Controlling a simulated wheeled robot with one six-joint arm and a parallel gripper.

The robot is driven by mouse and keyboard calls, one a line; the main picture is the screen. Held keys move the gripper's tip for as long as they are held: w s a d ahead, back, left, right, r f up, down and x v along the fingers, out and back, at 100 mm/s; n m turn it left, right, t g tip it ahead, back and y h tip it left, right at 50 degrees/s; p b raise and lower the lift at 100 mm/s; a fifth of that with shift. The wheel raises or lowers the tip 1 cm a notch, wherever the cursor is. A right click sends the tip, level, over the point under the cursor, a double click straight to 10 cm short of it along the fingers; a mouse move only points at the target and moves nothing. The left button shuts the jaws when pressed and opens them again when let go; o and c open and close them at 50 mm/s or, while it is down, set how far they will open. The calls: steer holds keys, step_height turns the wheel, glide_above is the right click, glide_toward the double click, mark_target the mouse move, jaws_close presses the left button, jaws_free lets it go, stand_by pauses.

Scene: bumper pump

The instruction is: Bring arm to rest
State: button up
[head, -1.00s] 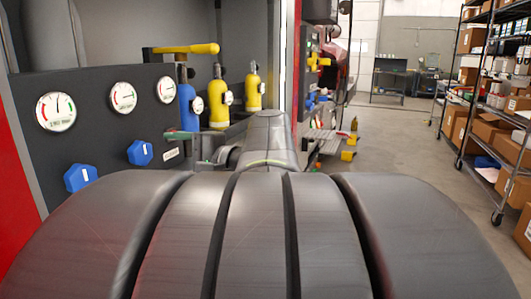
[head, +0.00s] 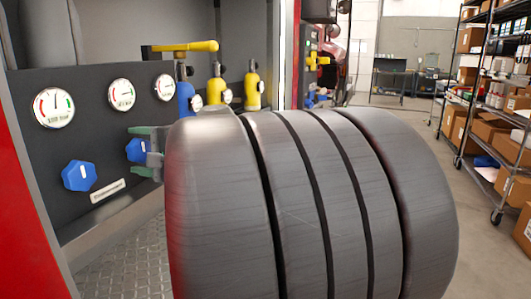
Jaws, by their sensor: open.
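My arm's large, dark grey ribbed links fill the centre and lower right of the head view, close to the camera. My gripper (head: 143,151) sticks out at the left of the arm, with its green-tipped fingers apart and nothing between them that I can see held. Its tips point left at the dark control panel (head: 104,100), close in the picture to the right blue knob (head: 136,150). I cannot tell whether they touch it. The rest of the gripper and wrist is hidden behind the arm.
The panel also carries a left blue knob (head: 79,175) and round gauges (head: 54,108). A metal tread floor (head: 125,255) lies below. At right stands a shelf rack with boxes (head: 490,100), with open concrete floor (head: 415,125) beside it.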

steer(key=f+p+v, duration=0.1)
steer(key=v, duration=1.3)
steer(key=x, duration=0.9)
steer(key=r+b+x, duration=0.1)
steer(key=x, duration=0.3)
steer(key=shift+a, duration=0.3)
steer(key=shift+w+a+f+b, duration=0.2)
steer(key=shift+a+f+b, duration=0.05)
steer(key=shift+b, duration=0.2)
steer(key=n+b, duration=0.1)
steer(key=n, duration=0.1)
steer(key=shift+s+d+n, duration=0.1)
steer(key=shift+n, duration=0.3)
steer(key=n+b, duration=0.2)
steer(key=n, duration=0.1)
steer(key=shift+r+n+t+b, duration=0.1)
steer(key=shift+n+t+b, duration=0.2)
steer(key=shift+n+b, duration=0.1)
steer(key=n+b, duration=0.1)
steer(key=n, duration=0.2)
steer(key=shift+n, duration=0.3)
steer(key=shift+r+n+t+b, duration=0.1)
steer(key=shift+n+t+b, duration=0.35)
steer(key=shift+n, duration=1.05)
